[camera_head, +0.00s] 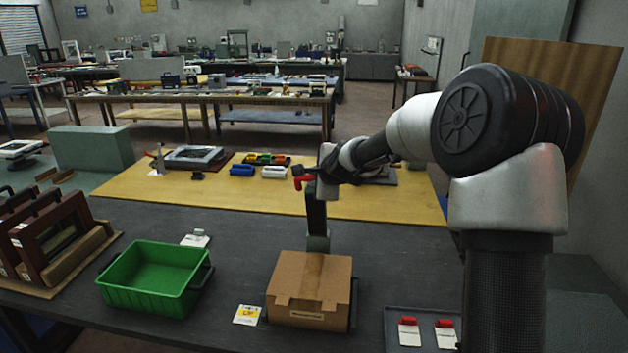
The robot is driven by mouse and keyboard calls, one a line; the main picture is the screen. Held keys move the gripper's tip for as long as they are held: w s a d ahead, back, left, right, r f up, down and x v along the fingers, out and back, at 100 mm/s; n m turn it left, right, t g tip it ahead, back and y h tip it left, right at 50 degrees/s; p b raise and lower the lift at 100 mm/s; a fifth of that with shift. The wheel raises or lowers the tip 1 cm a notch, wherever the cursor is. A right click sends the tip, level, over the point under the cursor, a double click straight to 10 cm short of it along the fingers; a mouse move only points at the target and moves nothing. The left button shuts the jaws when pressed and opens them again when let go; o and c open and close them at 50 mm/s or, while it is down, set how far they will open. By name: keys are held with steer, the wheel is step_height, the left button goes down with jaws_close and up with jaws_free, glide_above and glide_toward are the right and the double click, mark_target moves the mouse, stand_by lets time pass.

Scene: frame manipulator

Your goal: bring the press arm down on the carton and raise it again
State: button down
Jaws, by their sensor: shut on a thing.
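The brown cardboard carton (311,284) sits closed on the dark bench at front centre, with a strip of tape along its top. The press arm (316,212) stands behind it as a dark, nearly upright bar, rising from a grey-green block at the carton's back edge. A red grip (303,180) shows at the bar's upper end. My gripper (325,174) is shut at this upper end, well above the carton. My wrist partly hides the fingers and the contact. The press arm is raised, clear of the carton's top.
A green crate (153,280) stands left of the carton, and brown frames (52,238) lean at the far left. A label card (247,314) lies beside the carton. A grey tray (400,318) with red-tipped tags is at right. A yellow mat (225,196) with tools lies behind.

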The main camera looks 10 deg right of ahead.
steer(key=shift+w+d+r, duration=0.15)
steer(key=shift+w+r, duration=0.05)
steer(key=shift+r, duration=0.2)
steer(key=c, duration=1.8)
jaws_free()
steer(key=shift+w, duration=0.1)
steer(key=shift+o, duration=0.8)
steer(key=shift+f, duration=0.25)
steer(key=shift+s, duration=0.2)
steer(key=b+v, duration=0.1)
steer(key=v, duration=1.6)
